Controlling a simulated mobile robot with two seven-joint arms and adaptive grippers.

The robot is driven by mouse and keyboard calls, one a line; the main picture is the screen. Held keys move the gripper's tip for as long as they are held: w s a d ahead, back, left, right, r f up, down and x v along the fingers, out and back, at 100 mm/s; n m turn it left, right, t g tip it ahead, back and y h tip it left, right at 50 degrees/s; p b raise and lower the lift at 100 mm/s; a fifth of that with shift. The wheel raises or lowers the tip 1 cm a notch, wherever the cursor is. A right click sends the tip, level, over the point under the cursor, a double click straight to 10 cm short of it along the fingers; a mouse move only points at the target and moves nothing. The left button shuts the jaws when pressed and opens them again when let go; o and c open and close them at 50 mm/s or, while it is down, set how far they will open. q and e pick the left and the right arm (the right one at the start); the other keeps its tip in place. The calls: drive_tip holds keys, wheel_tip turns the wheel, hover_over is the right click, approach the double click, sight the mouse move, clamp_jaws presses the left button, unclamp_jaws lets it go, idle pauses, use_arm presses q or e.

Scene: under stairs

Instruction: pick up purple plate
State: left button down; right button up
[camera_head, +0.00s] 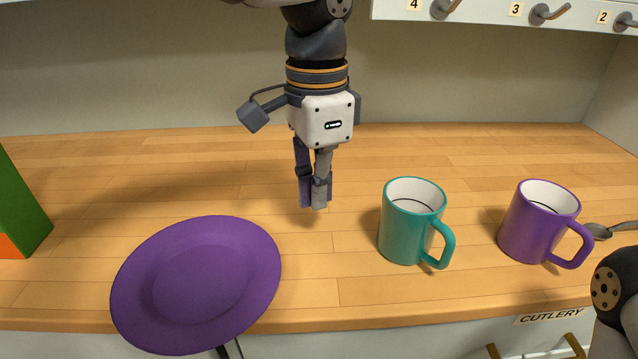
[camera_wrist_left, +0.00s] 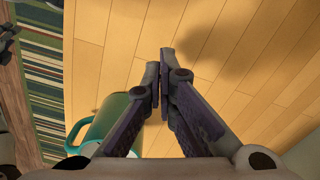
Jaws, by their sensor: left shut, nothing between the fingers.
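The purple plate (camera_head: 197,285) is at the lower left in the head view, its near edge reaching past the counter's front edge. It does not show in the left wrist view. My left gripper (camera_head: 318,206) hangs fingers down over the counter, right of and behind the plate, apart from it. Its fingers are shut and empty; they also show in the left wrist view (camera_wrist_left: 161,70).
A teal mug (camera_head: 405,232) stands right of my left gripper, and a purple mug (camera_head: 532,222) farther right near a spoon (camera_head: 598,231). A green and orange box (camera_head: 20,210) is at the left edge. Hooks (camera_head: 548,14) hang above. The counter (camera_head: 120,170) behind the plate is clear.

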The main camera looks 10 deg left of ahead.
sight(292, 245)
use_arm(q)
wheel_tip(292, 245, down, 6)
drive_tip(key=shift+f, duration=0.15)
drive_tip(key=a, duration=0.1)
drive_tip(key=s+a, duration=0.1)
drive_tip(key=s, duration=0.1)
drive_tip(key=shift+a+r, duration=0.25)
drive_tip(key=shift+a, duration=0.15)
drive_tip(key=shift+s+a+f, duration=0.1)
drive_tip(key=shift+s+a, duration=0.05)
use_arm(e)
drive_tip(key=shift+w+r, duration=0.1)
drive_tip(key=shift+w, duration=0.05)
